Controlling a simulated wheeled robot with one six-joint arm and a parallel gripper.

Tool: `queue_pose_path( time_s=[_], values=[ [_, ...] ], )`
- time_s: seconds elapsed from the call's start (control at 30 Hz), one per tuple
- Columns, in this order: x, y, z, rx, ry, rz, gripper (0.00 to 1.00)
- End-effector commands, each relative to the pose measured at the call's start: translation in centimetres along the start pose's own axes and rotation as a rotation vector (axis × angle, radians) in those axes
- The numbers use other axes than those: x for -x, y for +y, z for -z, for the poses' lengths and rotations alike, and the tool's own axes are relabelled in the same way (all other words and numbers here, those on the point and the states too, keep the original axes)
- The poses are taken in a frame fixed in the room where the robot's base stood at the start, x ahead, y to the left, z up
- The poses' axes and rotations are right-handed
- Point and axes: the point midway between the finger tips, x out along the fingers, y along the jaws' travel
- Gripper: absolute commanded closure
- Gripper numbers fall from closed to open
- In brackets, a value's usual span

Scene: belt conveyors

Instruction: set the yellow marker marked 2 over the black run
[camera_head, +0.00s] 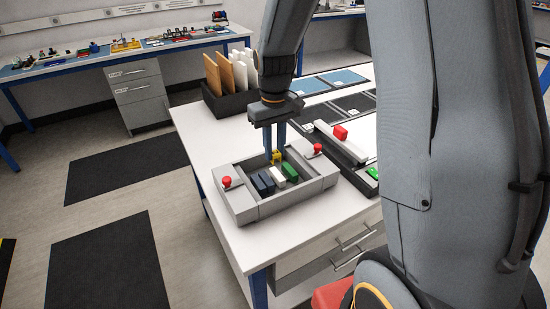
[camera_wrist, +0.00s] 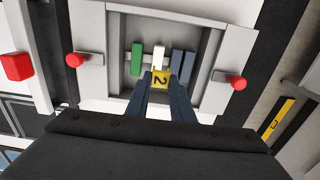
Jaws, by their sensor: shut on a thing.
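My gripper (camera_head: 276,148) points down over a grey tray (camera_head: 248,209) on the white table. It is shut on the yellow marker (camera_head: 276,157). In the wrist view, the yellow marker (camera_wrist: 160,78) shows a black 2 between the blue fingertips (camera_wrist: 161,88). The tray holds a green block (camera_head: 291,171), a white block (camera_head: 278,174) and dark blue blocks (camera_head: 264,183), lying side by side. The marker is at the blocks' rear ends in the head view; I cannot tell if it touches the tray. I cannot tell surely which strip is the black run.
Red knobs (camera_head: 227,181) stand on the tray's ends. To the right lie a pale bar with a red block (camera_head: 340,132) and black panels. A black rack (camera_head: 228,103) with upright boards stands at the table's far left. My arm hides part of the table's right side.

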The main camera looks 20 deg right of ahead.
Motion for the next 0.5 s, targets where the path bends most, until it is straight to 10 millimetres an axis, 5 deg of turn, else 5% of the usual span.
queue_pose_path(
  time_s=[0.27, 0.5],
  values=[
    [-3.6, 0.1, -0.2, -0.003, -0.004, 0.001, 1.00],
    [-4.0, 0.2, -0.1, -0.004, 0.000, 0.000, 1.00]
  ],
)
